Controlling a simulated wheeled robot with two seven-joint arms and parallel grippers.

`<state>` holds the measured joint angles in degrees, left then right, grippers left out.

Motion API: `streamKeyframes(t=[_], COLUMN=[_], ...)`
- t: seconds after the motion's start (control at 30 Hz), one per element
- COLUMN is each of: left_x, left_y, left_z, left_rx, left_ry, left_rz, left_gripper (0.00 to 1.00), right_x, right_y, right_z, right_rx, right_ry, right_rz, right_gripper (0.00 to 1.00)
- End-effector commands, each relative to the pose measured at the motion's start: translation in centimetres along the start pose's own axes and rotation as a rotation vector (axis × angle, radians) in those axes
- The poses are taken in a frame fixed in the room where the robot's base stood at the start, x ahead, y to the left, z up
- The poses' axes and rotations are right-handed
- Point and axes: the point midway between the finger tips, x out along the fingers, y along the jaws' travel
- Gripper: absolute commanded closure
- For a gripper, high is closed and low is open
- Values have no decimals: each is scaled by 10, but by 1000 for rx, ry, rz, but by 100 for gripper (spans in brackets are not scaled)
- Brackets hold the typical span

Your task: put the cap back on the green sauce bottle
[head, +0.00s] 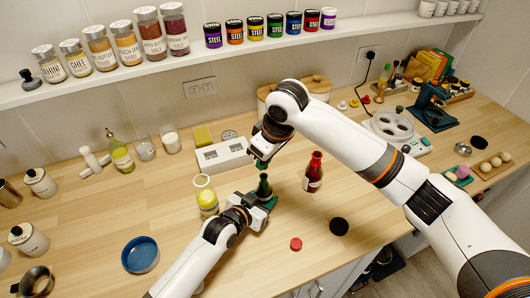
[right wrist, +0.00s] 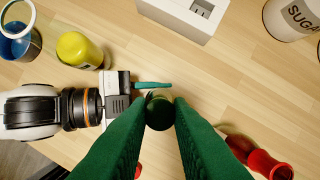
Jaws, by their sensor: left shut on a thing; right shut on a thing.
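The green sauce bottle (head: 264,188) stands upright on the counter near the middle of the head view. My left gripper (head: 266,199) is shut on it, around its body from the front. My right gripper (head: 262,165) points down just above the bottle's top. In the right wrist view its green fingers are shut on a dark green round thing, seemingly the green cap (right wrist: 159,112). My left gripper's finger (right wrist: 152,86) shows beside it. The fingers hide the join between cap and bottle neck, so I cannot tell whether they touch.
A red sauce bottle (head: 314,172) stands close on the right. A red cap (head: 296,244) and a black disc (head: 339,227) lie in front. A white box (head: 222,155) stands behind. A blue bowl (head: 140,255) is front left.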

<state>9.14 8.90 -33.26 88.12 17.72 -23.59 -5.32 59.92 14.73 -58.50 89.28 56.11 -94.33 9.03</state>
Motion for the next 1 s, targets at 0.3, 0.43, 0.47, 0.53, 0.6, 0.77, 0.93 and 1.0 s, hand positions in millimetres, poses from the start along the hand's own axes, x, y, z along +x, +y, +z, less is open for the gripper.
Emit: streamKeyframes(t=[0.3,0.43,0.47,0.53,0.6,0.77,0.93,1.0], left_x=[0,0,0,0,0,0,0,0], left_y=[0,0,0,0,0,0,0,0], left_z=[0,0,0,0,0,0,0,0], left_rx=[0,0,0,0,0,0,0,0], left_ry=[0,0,0,0,0,0,0,0], left_rz=[0,0,0,0,0,0,0,0], left_gripper=[95,95,95,95,95,95,95,95], right_x=[-1,0,1,4,8,16,17,17], right_y=[0,0,0,0,0,0,0,0], right_z=[0,0,0,-1,-2,-4,-4,-4], right_rx=[0,0,0,0,0,-1,-2,-2], right_ry=[0,0,0,1,2,1,0,0], right_rz=[0,0,0,0,1,2,1,1], right_gripper=[100,100,100,100,100,100,100,100])
